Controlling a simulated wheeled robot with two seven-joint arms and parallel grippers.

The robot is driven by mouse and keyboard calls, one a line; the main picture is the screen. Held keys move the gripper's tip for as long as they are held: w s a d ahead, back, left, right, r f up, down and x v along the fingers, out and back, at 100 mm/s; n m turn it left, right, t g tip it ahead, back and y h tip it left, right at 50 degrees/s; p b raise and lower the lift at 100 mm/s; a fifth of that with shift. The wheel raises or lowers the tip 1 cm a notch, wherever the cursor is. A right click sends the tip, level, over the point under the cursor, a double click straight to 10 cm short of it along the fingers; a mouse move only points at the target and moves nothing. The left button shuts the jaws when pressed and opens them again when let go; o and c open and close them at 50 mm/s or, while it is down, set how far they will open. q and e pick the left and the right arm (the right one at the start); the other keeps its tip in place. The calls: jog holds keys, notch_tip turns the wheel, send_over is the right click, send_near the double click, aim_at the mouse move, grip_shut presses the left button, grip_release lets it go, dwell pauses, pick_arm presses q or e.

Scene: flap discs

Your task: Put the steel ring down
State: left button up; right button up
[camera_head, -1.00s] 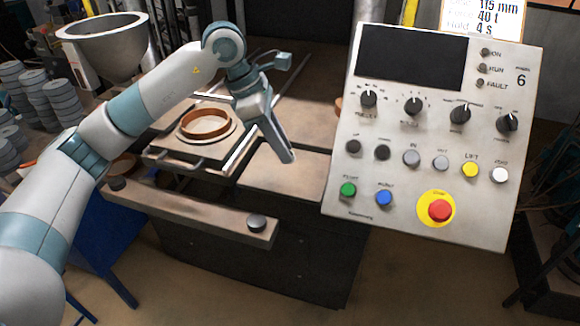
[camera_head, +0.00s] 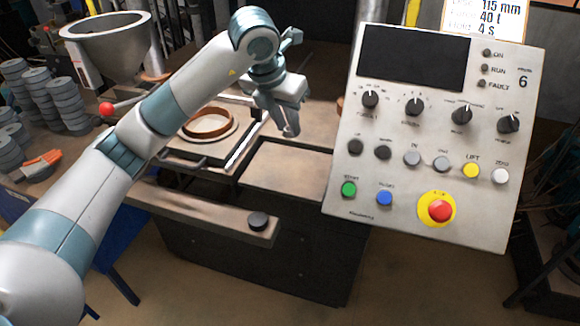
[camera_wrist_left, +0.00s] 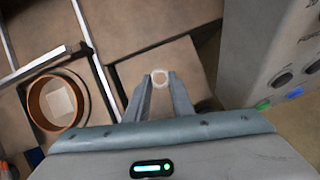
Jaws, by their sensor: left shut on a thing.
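The steel ring (camera_wrist_left: 160,77) shows in the left wrist view as a small pale ring between the fingertips of my left gripper (camera_wrist_left: 160,84). The gripper is shut on it. The ring cannot be made out there. My right gripper is in neither view.
A brown round mould (camera_head: 207,123) sits on a plate left of my gripper. The control panel (camera_head: 420,130) stands close on the right. A bare flat surface (camera_head: 285,170) lies below the gripper. Stacks of grey discs (camera_head: 65,100) and a metal hopper (camera_head: 105,40) stand at left.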

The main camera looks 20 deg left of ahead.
aim_at(287, 137)
pick_arm(q)
jog(key=shift+f, duration=0.1)
jog(key=shift+f, duration=0.25)
notch_tip(287, 137, down, 4)
jog(key=shift+f+p, duration=0.1)
jog(key=shift+p, duration=1.05)
jog(key=shift+f, duration=0.5)
jog(key=shift+f, duration=0.1)
jog(key=shift+f+p, duration=0.95)
jog(key=shift+f, duration=1)
